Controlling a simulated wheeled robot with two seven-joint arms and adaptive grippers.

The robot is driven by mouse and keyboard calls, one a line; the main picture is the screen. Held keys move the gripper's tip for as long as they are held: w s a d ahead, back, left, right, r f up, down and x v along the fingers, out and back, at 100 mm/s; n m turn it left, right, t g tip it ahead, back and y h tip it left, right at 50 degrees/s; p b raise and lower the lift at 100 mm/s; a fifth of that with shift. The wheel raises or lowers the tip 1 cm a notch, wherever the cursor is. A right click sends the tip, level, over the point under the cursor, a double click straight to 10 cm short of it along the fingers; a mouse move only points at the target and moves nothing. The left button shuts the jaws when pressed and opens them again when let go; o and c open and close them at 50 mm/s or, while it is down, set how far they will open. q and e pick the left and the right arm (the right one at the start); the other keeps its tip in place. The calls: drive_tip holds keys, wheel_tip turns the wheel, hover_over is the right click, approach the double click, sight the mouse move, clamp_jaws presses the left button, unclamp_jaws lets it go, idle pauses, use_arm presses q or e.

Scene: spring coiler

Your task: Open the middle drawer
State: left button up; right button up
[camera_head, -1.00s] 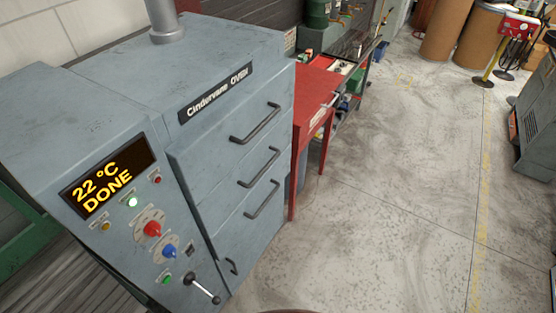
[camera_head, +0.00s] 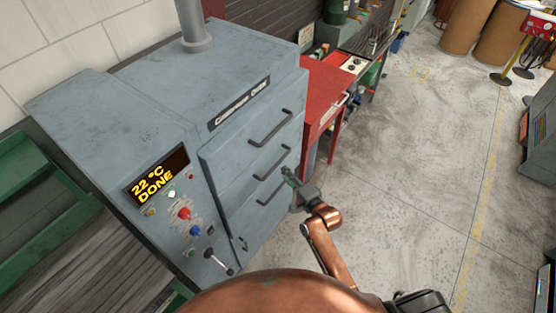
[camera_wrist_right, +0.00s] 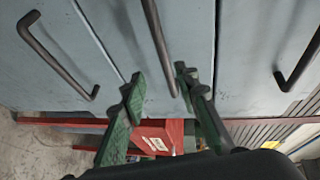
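The grey-blue oven (camera_head: 165,95) has three drawer fronts, each with a dark bar handle. The middle handle (camera_head: 271,166) lies between the upper handle (camera_head: 271,130) and the lower handle (camera_head: 268,195). The drawers look closed. My right gripper (camera_head: 288,177), with green fingers, is in front of the drawers, close to the middle handle. In the right wrist view, the green fingertips (camera_wrist_right: 160,78) are apart. The end of the middle handle (camera_wrist_right: 158,40) appears between them, and I see no clear contact. My left gripper is not in view.
The oven's display (camera_head: 158,177) reads 22 °C DONE, above several buttons and a lever (camera_head: 219,262). A red table (camera_head: 322,90) stands against the oven's right side. A green bench frame (camera_head: 40,190) is at left. The concrete floor (camera_head: 410,170) at right is open.

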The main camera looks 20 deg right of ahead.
sight(278, 162)
drive_tip(key=x, duration=0.7)
drive_tip(key=shift+w+a+r, duration=0.15)
drive_tip(key=shift+w+r, duration=0.2)
drive_tip(key=shift+w, duration=0.1)
drive_tip(key=shift+c, duration=0.6)
clamp_jaws()
